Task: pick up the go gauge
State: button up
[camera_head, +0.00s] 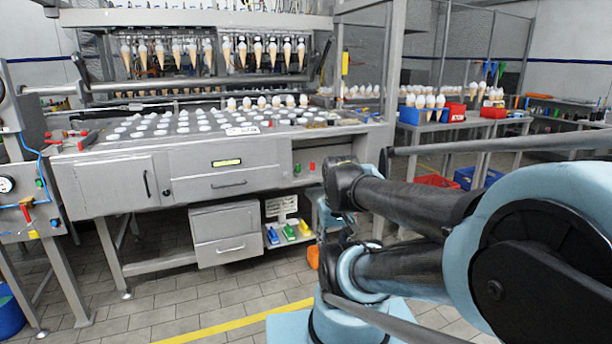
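I cannot pick out the go gauge for certain. A small flat white piece with dark marks (242,130) lies at the front edge of the machine's grey work top (200,146); it is too small to tell what it is. Some small roundish items (316,122) lie on the right part of the same top, also too small to name. My blue and black arm fills the right side of the view and hides part of the floor and the machine's right end. My gripper's fingers do not show.
Rows of white round pieces (165,128) cover the work top, with cones hanging (257,52) above. Drawers (224,236) are below. Small coloured bins (289,232) stand low at the right. A side table holds blue (409,116) and red (452,112) bins.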

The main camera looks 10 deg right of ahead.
aim_at(297, 166)
jog(key=k, duration=0.45)
jog(key=z, duration=0.75)
jog(key=i, duration=1.9)
jog(key=u, duration=0.15)
